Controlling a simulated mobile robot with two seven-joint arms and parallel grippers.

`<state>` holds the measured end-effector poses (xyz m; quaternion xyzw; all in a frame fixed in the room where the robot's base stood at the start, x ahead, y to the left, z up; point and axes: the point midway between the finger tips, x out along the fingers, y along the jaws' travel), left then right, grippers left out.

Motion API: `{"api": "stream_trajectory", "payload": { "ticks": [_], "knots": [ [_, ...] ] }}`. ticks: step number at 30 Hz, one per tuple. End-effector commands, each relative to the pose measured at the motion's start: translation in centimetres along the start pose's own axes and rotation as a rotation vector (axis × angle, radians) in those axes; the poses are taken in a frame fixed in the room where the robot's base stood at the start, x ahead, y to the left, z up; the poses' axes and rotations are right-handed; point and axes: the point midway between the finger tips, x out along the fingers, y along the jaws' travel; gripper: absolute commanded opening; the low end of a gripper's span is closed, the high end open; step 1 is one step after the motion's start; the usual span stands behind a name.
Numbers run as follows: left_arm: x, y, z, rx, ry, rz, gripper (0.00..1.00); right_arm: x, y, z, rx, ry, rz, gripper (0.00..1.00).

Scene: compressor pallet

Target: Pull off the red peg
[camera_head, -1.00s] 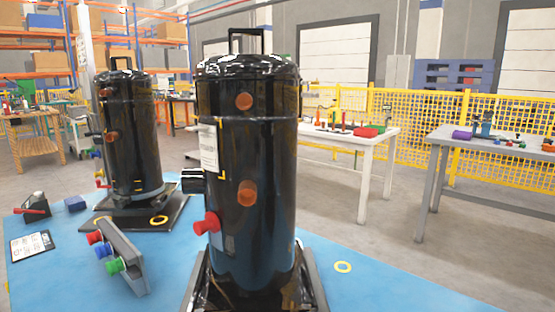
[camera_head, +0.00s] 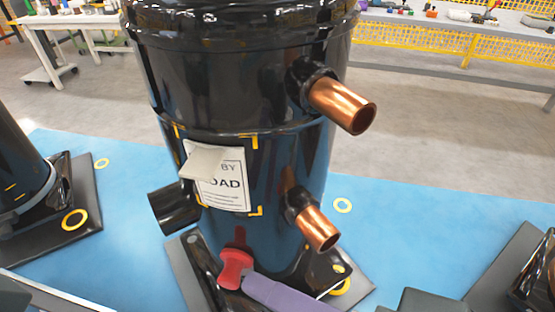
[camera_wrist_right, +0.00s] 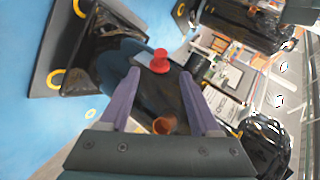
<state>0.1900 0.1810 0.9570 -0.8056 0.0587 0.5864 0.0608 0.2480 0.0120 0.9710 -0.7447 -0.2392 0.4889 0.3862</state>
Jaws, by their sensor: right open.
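The red peg (camera_head: 235,268) sticks out low on the front of the black compressor (camera_head: 250,90), below its label. It also shows in the right wrist view (camera_wrist_right: 159,62), at the far end of the gap between my fingertips. My right gripper (camera_wrist_right: 159,78) is open, with its two purple fingers on either side of the line to the peg. In the head view one purple finger reaches in from the lower right and overlaps the peg's edge; I cannot tell whether it touches. My left gripper is not in view.
Two copper pipe stubs jut out right of the peg, an upper one (camera_head: 342,105) and a lower one (camera_head: 318,228). A black stub (camera_head: 172,208) sticks out at left. A white label (camera_head: 222,180) has a raised flap.

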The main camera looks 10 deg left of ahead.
Motion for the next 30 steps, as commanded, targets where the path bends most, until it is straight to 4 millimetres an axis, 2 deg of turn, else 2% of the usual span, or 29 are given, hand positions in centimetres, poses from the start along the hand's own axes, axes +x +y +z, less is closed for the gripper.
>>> {"api": "stream_trajectory", "payload": {
  "ticks": [1, 6, 12, 16, 24, 30],
  "knots": [
    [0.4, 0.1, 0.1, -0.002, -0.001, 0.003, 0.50, 1.1, 0.1, 0.0, 0.003, 0.001, -0.003, 0.64],
    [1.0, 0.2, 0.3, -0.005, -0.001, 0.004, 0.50, 4.3, 0.1, 0.0, 0.001, 0.000, -0.002, 0.64],
    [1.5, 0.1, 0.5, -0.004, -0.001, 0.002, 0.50, 6.9, 0.1, 0.0, 0.000, 0.000, 0.000, 0.64],
    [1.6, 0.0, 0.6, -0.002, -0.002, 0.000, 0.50, 7.5, 0.0, 0.0, -0.003, 0.000, 0.001, 0.64],
    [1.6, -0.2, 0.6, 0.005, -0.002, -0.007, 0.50, 7.6, 0.0, 0.0, -0.003, 0.000, 0.001, 0.64],
    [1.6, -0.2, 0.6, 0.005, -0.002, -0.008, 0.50, 7.6, 0.0, 0.0, -0.002, 0.000, 0.001, 0.41]
  ]
}}
